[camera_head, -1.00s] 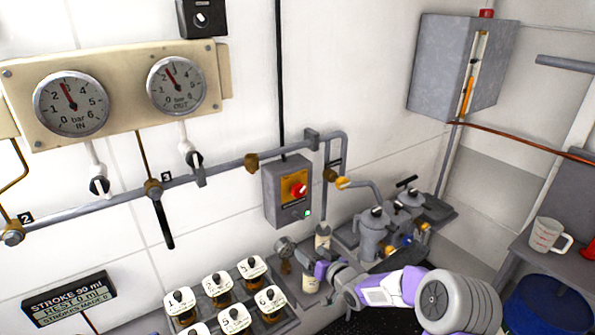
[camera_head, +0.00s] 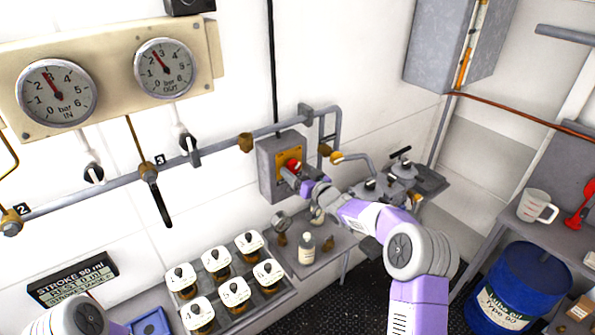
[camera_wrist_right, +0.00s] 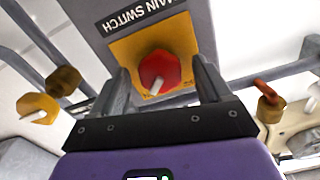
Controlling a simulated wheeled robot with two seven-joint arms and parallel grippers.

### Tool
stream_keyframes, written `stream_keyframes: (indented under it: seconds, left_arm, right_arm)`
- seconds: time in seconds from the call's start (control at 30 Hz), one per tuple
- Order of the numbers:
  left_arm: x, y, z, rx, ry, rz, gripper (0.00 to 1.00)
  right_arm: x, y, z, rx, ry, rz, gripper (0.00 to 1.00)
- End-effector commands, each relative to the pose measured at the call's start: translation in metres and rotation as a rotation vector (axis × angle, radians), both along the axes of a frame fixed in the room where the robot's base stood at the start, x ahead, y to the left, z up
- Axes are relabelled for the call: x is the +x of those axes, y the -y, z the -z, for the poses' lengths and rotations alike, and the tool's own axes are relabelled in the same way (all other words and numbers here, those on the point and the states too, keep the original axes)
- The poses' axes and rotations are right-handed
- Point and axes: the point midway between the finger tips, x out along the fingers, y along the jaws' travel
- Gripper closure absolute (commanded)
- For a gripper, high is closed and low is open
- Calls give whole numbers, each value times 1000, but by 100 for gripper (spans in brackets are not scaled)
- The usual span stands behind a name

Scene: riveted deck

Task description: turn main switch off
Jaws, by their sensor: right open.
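The main switch is a grey wall box (camera_head: 266,176) with a yellow plate and a red rotary knob (camera_head: 293,164). In the right wrist view the knob (camera_wrist_right: 160,70) sits on the yellow plate (camera_wrist_right: 127,50), under an upside-down "MAIN SWITCH" label (camera_wrist_right: 147,20). A white mark on the knob points down and slightly left there. My right gripper (camera_head: 291,174) is in front of the box. In the right wrist view its open fingers (camera_wrist_right: 163,82) stand on either side of the knob, with gaps visible. Part of my left arm shows at the bottom left; its gripper is out of view.
A grey pipe (camera_head: 108,178) with valves runs along the wall beside the box. Below are a rack of several white-capped jars (camera_head: 238,296) and a small bottle (camera_head: 306,249). A blue drum (camera_head: 520,286) and a measuring jug (camera_head: 534,206) are at the right.

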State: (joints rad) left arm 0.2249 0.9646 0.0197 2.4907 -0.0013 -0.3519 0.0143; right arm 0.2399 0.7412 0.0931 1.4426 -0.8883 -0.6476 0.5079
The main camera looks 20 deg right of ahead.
Motion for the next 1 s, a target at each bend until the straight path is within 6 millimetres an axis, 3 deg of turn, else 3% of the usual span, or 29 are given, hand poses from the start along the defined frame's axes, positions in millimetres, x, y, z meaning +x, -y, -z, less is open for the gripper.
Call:
stream_keyframes:
  seconds: [0.27,0.67,1.0]
  left_arm:
    - [0,0,0,0,0,0,57]
    - [0,0,0,0,0,0,57]
    - [0,0,10,0,0,0,57]
  right_arm:
    - [2,-1,1,0,-1,0,22]
    - [1,-1,1,0,-1,0,78]
    - [1,0,2,-56,21,0,78]
